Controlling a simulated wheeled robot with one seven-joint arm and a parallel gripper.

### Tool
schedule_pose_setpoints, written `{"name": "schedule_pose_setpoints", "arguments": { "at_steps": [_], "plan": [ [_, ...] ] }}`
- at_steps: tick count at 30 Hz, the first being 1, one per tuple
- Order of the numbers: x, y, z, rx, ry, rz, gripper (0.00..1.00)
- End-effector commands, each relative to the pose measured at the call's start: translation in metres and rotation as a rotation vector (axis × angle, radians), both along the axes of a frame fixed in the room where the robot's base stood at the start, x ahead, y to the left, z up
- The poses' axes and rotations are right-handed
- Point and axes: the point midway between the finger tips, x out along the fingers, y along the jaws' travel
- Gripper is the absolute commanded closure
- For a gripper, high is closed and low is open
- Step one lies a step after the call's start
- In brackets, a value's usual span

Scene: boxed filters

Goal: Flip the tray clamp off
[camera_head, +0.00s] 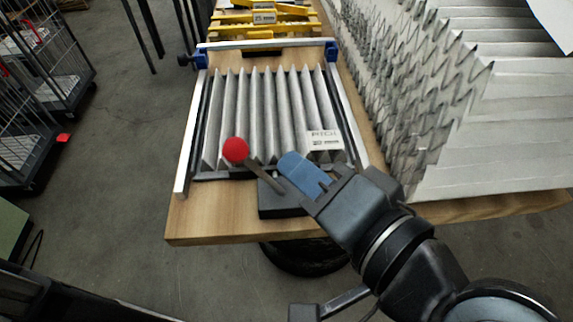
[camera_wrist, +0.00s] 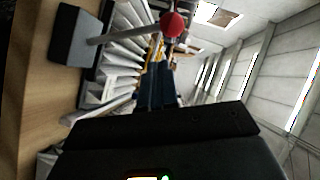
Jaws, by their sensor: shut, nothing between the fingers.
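The tray clamp is a dark block (camera_head: 281,203) at the near edge of the wooden table, with a grey lever ending in a red ball knob (camera_head: 235,150). The lever slants up and to the left in the head view. In the wrist view the block (camera_wrist: 72,38) is at upper left, and the red knob (camera_wrist: 173,25) is at top centre. My gripper (camera_head: 290,163) is shut and empty, its blue fingertips just right of the lever. In the wrist view the fingers (camera_wrist: 158,85) point up below the knob. I cannot tell whether they touch the lever.
A pleated filter (camera_head: 265,115) lies between white rails (camera_head: 190,150) behind the clamp, with blue corner blocks (camera_head: 331,50) at the far end. Large pleated filters (camera_head: 500,120) stand close on the right. Yellow clamps (camera_head: 265,17) lie at the back. Open floor is at left.

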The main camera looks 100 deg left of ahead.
Motion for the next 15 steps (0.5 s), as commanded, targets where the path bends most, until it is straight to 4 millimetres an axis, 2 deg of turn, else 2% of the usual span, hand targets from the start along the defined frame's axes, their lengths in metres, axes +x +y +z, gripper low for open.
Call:
{"name": "schedule_pose_setpoints", "arguments": {
  "at_steps": [9,15],
  "plan": [
    [0.041,-0.038,0.014,0.001,-0.001,-0.001,1.00],
    [0.053,-0.050,0.020,0.000,0.000,0.001,1.00]
  ]
}}
